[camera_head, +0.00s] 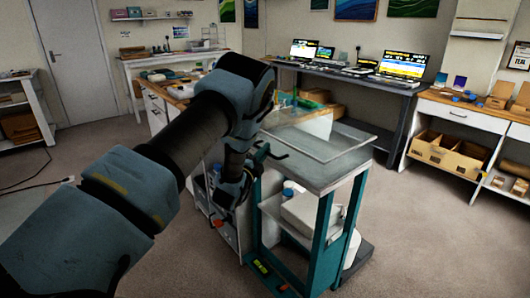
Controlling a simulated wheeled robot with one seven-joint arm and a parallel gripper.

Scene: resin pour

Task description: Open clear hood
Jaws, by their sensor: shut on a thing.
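The clear hood (338,147) is a transparent cover with pale edges on the grey top of a teal-framed stand (322,232). How far its lid is raised is hard to tell. My gripper (262,153) is at the hood's left front edge, shut on a dark part there that looks like its handle. My own wrist hides much of the fingers and the grip.
A white box (308,213) sits on the stand's lower shelf. A wooden-topped bench (178,92) stands behind my arm, and a dark desk with laptops (402,65) is along the back wall. Open floor lies to the right, before a counter with cardboard boxes (448,153).

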